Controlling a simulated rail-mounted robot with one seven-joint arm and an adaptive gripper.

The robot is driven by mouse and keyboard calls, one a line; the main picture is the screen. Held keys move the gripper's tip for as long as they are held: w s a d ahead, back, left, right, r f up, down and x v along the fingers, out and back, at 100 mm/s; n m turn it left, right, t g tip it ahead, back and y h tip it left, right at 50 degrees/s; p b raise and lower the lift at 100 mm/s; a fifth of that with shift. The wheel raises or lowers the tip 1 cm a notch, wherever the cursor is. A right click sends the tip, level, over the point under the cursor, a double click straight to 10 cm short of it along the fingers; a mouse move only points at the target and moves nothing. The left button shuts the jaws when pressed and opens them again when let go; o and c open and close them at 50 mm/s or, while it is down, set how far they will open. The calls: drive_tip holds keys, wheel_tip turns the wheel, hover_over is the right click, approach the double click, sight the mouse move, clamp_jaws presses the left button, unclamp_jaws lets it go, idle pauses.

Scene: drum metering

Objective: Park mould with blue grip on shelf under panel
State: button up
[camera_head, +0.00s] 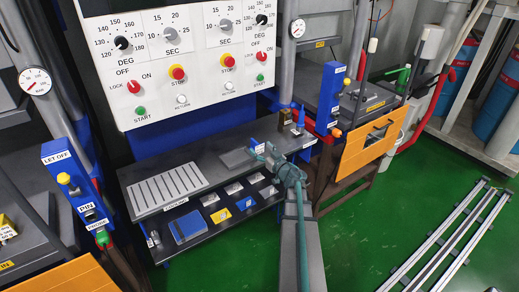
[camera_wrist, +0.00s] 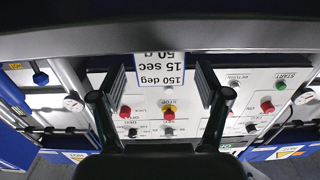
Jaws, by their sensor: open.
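A flat grey plate (camera_head: 237,158) lies on the grey shelf (camera_head: 205,150) under the panel. A blue part (camera_head: 256,145) shows at its right end and looks like the grip of the mould, partly hidden by my gripper. My gripper (camera_head: 270,156) is over the right part of the shelf, close beside this blue part; I cannot tell whether they touch. In the wrist view my gripper (camera_wrist: 160,100) has its two dark fingers wide apart. No mould shows between them there.
The control panel (camera_head: 185,60) rises behind the shelf. A white slotted plate (camera_head: 165,187) lies on the shelf's left part. A blue device (camera_head: 188,226) and several small tiles sit on a lower shelf. A blue pointed object (camera_head: 300,118) stands at the right. Orange-fronted presses flank both sides.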

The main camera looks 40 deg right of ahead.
drive_tip(key=s+a+b, duration=0.1)
drive_tip(key=s, duration=0.9)
drive_tip(key=f+h, duration=0.1)
drive_tip(key=w+a+f+m+g, duration=0.1)
drive_tip(key=f, duration=0.1)
drive_tip(key=w+a+f+m+h, duration=0.1)
drive_tip(key=f, duration=0.1)
drive_tip(key=shift+w+f+h, duration=0.1)
drive_tip(key=shift+f+h, duration=0.05)
drive_tip(key=shift+h, duration=0.15)
drive_tip(key=s+a+f+g, duration=0.35)
drive_tip(key=a+f, duration=0.25)
drive_tip(key=f, duration=0.4)
drive_tip(key=s+a+f+m+g, duration=0.1)
drive_tip(key=s+a+f+g, duration=0.2)
drive_tip(key=a+f+g, duration=0.5)
drive_tip(key=s+a+f+g, duration=0.1)
drive_tip(key=s+a+f, duration=0.35)
drive_tip(key=f, duration=0.75)
drive_tip(key=s+a+f+n+g+y, duration=0.2)
drive_tip(key=s+a+g, duration=0.3)
drive_tip(key=s+a, duration=0.5)
drive_tip(key=s+a+f+n+g+y, duration=0.2)
drive_tip(key=s+a+g, duration=0.4)
drive_tip(key=s+a, duration=0.4)
drive_tip(key=s+f, duration=0.1)
drive_tip(key=s, duration=0.5)
drive_tip(key=shift+a+f, duration=0.4)
